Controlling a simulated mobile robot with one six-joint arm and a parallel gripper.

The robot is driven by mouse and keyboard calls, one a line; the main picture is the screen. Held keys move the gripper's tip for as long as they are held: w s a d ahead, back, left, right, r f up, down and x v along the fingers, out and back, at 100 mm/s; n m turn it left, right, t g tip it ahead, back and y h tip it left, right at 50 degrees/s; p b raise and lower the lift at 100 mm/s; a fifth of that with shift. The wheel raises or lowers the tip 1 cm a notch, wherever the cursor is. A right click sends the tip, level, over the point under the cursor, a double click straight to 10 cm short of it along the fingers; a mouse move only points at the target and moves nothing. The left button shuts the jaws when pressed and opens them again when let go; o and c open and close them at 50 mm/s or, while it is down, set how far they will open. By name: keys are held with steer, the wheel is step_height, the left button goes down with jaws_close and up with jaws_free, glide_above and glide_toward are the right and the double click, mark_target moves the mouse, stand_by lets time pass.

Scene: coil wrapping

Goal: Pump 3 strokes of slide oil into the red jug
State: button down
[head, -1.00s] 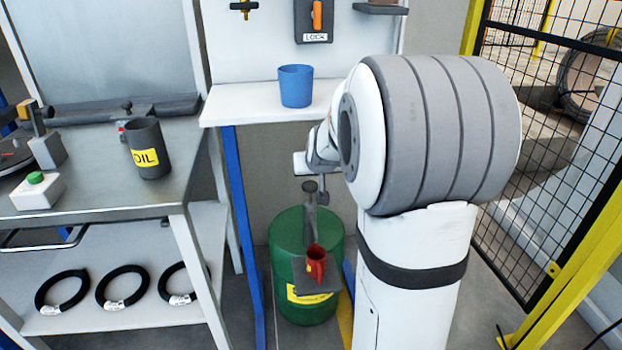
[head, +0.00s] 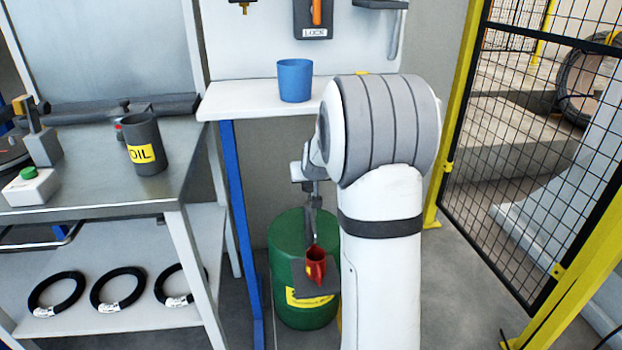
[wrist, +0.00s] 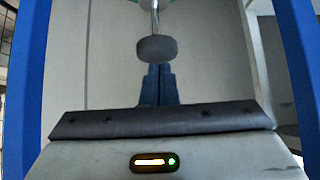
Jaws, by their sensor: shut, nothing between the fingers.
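The red jug (head: 316,265) stands upright on a small grey shelf (head: 322,288) at the front of the green drum (head: 285,250). The dark pump (head: 309,225) rises from the drum, just behind the jug. In the wrist view, the pump's grey knob (wrist: 157,47) sits on a thin metal rod, just past my fingertips. My gripper (wrist: 158,69) is shut and empty, pointing at the knob; I cannot tell whether it touches. In the head view my wrist is over the pump and hides its top. The inside of the jug does not show clearly.
A blue cup (head: 295,80) stands on the white shelf (head: 225,103) above the drum. A blue leg (head: 240,220) is close left of the drum. A mesh fence (head: 540,150) stands at right.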

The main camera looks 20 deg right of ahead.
steer(key=shift+f, duration=0.1)
step_height(320, 180, down, 5)
steer(key=b, duration=0.4)
steer(key=shift+b, duration=0.35)
steer(key=shift+s+r, duration=0.1)
steer(key=shift+r, duration=0.15)
steer(key=p, duration=0.6)
glide_toward(310, 191)
steer(key=shift+r, duration=0.1)
